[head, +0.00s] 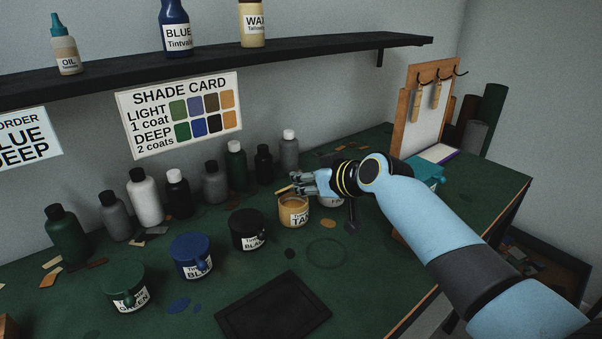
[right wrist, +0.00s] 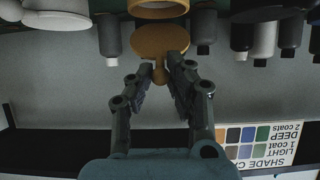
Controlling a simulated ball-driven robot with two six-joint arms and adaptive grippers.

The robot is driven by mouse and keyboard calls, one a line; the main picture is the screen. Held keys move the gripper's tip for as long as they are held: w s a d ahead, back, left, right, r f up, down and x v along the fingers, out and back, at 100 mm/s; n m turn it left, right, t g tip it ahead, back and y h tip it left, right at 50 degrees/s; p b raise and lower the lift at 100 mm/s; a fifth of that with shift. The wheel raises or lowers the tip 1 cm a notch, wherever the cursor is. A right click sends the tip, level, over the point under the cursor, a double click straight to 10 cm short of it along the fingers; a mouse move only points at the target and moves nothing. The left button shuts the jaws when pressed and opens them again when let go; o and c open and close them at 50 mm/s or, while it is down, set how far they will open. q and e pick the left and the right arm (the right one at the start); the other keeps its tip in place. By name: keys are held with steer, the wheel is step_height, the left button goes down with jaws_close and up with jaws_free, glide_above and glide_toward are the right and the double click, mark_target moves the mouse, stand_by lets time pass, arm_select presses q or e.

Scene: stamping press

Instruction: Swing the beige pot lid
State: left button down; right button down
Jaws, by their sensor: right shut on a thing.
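The beige pot (head: 294,212), labelled TAN, stands on the green bench in the right half of the head view; its rim shows at the top of the right wrist view (right wrist: 155,10). Its beige lid (right wrist: 160,38) is a round disc with a small knob; only a sliver of the lid (head: 284,190) shows in the head view. My right gripper (right wrist: 159,72) is shut on the lid's knob. In the head view my right gripper (head: 298,181) is just above the pot, its fingers partly hiding the lid. The lid looks raised and tilted off the pot's rim. My left gripper is not in view.
Black (head: 249,230), blue (head: 191,257) and green (head: 124,288) pots stand to the left. Several bottles line the wall behind. A black tray (head: 273,306) lies in front. A shelf (head: 210,62) hangs above.

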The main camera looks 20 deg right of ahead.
mark_target(305, 210)
steer(key=shift+s+f, duration=0.25)
steer(key=shift+s+d+f+b, duration=0.2)
steer(key=shift+s+f+b, duration=0.2)
steer(key=shift+f, duration=0.3)
steer(key=shift+s+d+f+b, duration=0.15)
steer(key=shift+s+f+b, duration=0.25)
steer(key=shift+f, duration=0.25)
steer(key=shift+s+d+f+b, duration=0.1)
steer(key=shift+s+f+b, duration=0.1)
steer(key=shift+f+b, duration=0.55)
steer(key=shift+s+f+b, duration=0.15)
steer(key=shift+f+b, duration=0.35)
steer(key=shift+f, duration=0.3)
steer(key=shift+f+b, duration=0.4)
steer(key=c, duration=1.2)
jaws_free()
steer(key=shift+r, duration=0.2)
